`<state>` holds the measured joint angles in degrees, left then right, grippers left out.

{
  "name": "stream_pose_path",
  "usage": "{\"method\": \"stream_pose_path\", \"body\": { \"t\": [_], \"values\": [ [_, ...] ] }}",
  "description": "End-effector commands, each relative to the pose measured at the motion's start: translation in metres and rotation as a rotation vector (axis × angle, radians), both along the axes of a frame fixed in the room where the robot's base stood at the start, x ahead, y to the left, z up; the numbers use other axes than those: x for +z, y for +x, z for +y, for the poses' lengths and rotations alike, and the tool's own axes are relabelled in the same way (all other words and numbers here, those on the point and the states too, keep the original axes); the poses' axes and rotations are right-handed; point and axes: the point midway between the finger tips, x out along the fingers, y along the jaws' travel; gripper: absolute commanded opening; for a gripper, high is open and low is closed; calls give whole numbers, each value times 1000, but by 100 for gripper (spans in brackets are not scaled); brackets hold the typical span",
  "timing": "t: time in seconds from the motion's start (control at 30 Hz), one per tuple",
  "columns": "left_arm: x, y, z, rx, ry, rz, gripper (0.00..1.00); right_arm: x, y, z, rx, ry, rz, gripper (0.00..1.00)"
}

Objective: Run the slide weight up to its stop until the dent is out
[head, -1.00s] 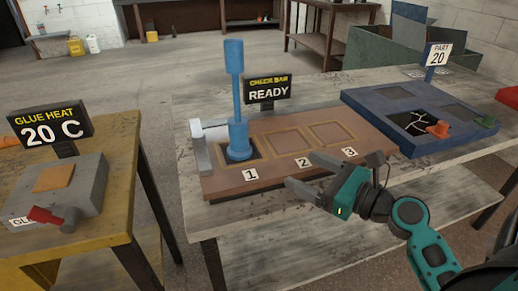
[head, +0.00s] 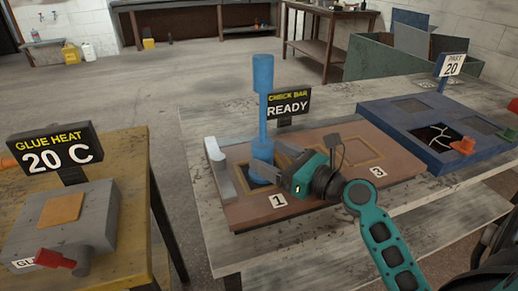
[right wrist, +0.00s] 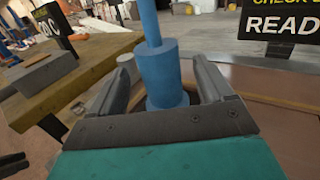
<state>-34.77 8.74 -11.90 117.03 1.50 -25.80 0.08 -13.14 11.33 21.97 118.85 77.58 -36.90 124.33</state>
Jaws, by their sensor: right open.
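The slide weight (head: 262,151) is a blue cylinder low on an upright blue rod (head: 263,108), with a thicker blue stop (head: 263,72) at the top. The rod stands over dark square 1 of the brown panel (head: 330,150). My right gripper (head: 268,168) is open at the weight. In the right wrist view the weight (right wrist: 170,72) stands between the two spread fingers, with a gap visible on the left side. Any dent under the tool is hidden.
The check bar sign (head: 288,105) reads READY behind the panel. The glue heater (head: 62,215) with a 20 C sign (head: 55,150) is on the yellow table. A blue tray (head: 392,115) lies at right.

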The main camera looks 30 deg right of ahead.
Motion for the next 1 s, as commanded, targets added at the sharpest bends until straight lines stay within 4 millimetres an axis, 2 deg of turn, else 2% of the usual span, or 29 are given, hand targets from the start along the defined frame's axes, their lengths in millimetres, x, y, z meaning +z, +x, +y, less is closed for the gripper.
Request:
{"method": "stream_pose_path", "body": {
  "t": [0.1,0.3,0.67,1.0],
  "values": [
    [0,0,1,1,0,-1,43,1,19,6,1,1,-2,80],
    [1,3,1,2,1,-6,43,-1,38,12,0,0,1,80],
    [3,6,1,4,-1,-14,43,-1,43,14,-1,0,1,80],
    [4,6,0,7,-4,-14,43,-1,43,14,-1,0,1,50]
  ]
}}
